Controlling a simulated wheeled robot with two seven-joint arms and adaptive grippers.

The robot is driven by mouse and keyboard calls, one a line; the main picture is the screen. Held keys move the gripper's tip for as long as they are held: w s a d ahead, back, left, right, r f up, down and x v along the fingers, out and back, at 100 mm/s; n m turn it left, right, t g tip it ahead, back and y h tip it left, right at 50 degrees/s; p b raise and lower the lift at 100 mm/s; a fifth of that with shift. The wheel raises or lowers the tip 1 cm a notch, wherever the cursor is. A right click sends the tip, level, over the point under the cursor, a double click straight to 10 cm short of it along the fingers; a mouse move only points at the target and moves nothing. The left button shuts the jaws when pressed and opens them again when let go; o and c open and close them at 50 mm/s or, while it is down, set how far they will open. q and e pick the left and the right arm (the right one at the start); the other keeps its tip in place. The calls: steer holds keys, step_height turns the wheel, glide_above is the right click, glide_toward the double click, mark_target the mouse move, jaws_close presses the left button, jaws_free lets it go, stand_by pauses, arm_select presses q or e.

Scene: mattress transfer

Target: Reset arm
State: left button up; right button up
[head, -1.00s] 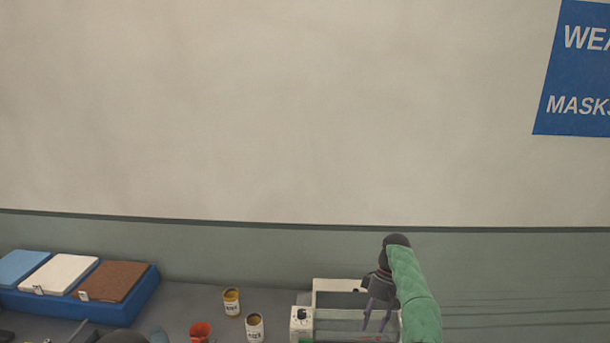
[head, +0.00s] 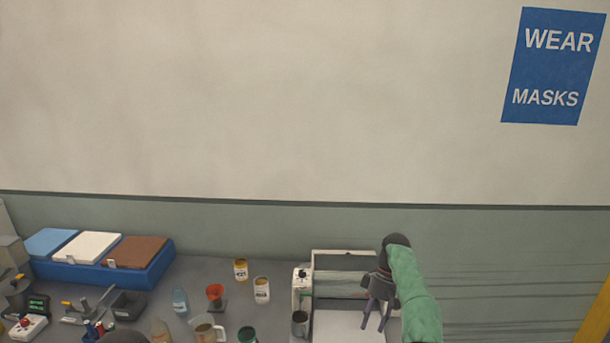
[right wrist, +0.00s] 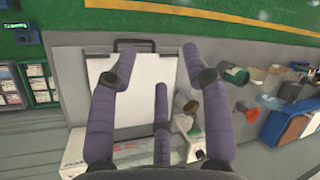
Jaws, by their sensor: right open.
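My right arm, in a green quilted sleeve, comes in at the lower right of the head view. My right gripper (head: 375,322) points down with its purple fingers spread and nothing between them. The right wrist view shows the same open fingers (right wrist: 160,75) in front of a white panel with a dark handle. In the head view the gripper hangs at the right side of a white-framed machine (head: 345,257); I cannot tell whether it touches it. My left gripper is not in view.
A blue tray (head: 150,280) with blue, white and brown blocks stands at the back left. Small tools crowd the left. A "Wear masks" sign (head: 553,66) hangs on the wall.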

steer(key=a+f+m+t+b, duration=0.1)
steer(key=a+f+b, duration=0.15)
steer(key=f, duration=0.75)
steer(key=a+f+m+b, duration=0.1)
steer(key=f+b, duration=0.2)
steer(key=f, duration=0.7)
steer(key=s+a+f+m+t+b, duration=0.1)
steer(key=s+f+b, duration=0.2)
steer(key=s+f, duration=0.35)
steer(key=s+a+f+m+b, duration=0.2)
steer(key=s+f, duration=0.1)
steer(key=f, duration=0.7)
steer(key=s+a+f+m+t+b, duration=0.1)
steer(key=s+f+b, duration=0.2)
steer(key=s, duration=0.6)
steer(key=s+a+f+m+b, duration=0.1)
steer(key=s+f+m+b, duration=0.1)
steer(key=s, duration=0.7)
steer(key=s+a+f+m+t+b, duration=0.1)
steer(key=s+f+b, duration=0.3)
steer(key=s, duration=0.6)
step_height(320, 180, down, 2)
steer(key=shift+f+m+t+y, duration=0.1)
steer(key=shift+m+t+y, duration=0.2)
